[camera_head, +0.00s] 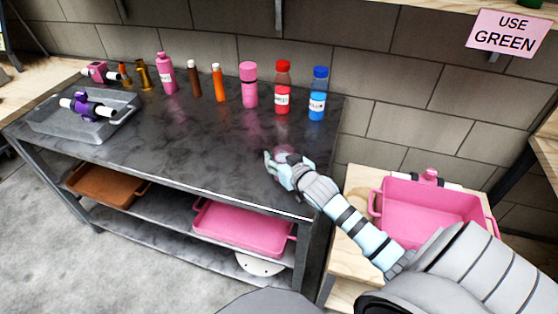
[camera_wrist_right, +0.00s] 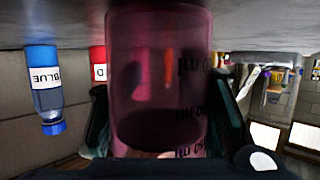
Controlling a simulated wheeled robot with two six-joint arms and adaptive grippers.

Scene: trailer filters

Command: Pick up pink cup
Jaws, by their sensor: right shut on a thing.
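The pink cup (camera_wrist_right: 158,80) is see-through with dark volume marks and fills the middle of the right wrist view, which is upside down. In the head view it shows as a faint pink shape (camera_head: 284,150) at the table's right front, mostly hidden by my right gripper (camera_head: 287,165). The right gripper's fingers are on both sides of the cup, shut on it. I cannot tell whether the cup touches the tabletop. My left gripper is not in view.
On the dark table (camera_head: 190,140) stand a red bottle (camera_head: 282,88), a blue bottle (camera_head: 318,95), a pink bottle (camera_head: 249,87) and several others along the back. A grey tray (camera_head: 55,122) is at the left. A pink bin (camera_head: 425,212) stands at the right.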

